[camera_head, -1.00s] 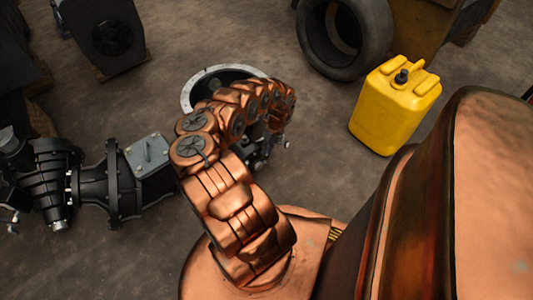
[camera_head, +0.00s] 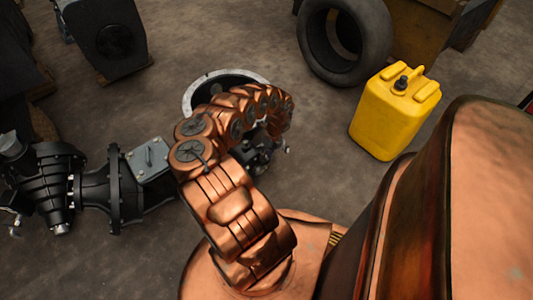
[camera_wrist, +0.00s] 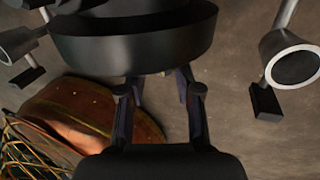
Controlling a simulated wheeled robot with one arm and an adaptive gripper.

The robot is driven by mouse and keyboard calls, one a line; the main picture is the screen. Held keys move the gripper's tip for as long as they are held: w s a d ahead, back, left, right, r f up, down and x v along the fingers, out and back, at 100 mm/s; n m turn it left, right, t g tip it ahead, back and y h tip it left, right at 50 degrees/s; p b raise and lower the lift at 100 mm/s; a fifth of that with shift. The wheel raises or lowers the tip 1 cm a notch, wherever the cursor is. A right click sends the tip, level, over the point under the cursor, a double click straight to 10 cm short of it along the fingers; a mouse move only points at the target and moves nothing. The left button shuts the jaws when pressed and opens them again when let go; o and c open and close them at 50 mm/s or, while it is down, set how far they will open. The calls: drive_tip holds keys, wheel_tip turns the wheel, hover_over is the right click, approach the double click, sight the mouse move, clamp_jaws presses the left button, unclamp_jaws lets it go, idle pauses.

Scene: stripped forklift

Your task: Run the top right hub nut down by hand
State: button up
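In the wrist view, a dark, smooth round part (camera_wrist: 135,50) with a wide rim crosses the top middle; I cannot tell whether it is the hub. My gripper (camera_wrist: 160,82) points up at it, with its two dark fingers spread apart. The fingertips are partly hidden by the rim, and I see nothing held between them. In the head view, a pale grey ring (camera_head: 205,82) around a dark opening shows behind my copper arm, which hides much of it and my gripper. I cannot make out the hub nut in either view.
In the head view, a black drive housing (camera_head: 50,185) lies left; a tyre (camera_head: 372,45) and a yellow canister (camera_head: 390,115) stand right.

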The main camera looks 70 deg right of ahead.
drive_tip(key=shift+r+g+h+p, duration=0.25)
drive_tip(key=shift+g+h+p, duration=1.1)
drive_tip(key=shift+p, duration=1.85)
drive_tip(key=shift+f+h+p, duration=0.15)
drive_tip(key=shift+h+p, duration=0.3)
drive_tip(key=shift+h, duration=0.3)
drive_tip(key=shift+f, duration=0.1)
drive_tip(key=shift+c, duration=0.4)
drive_tip(key=c, duration=0.5)
drive_tip(key=shift+d, duration=0.15)
clamp_jaws()
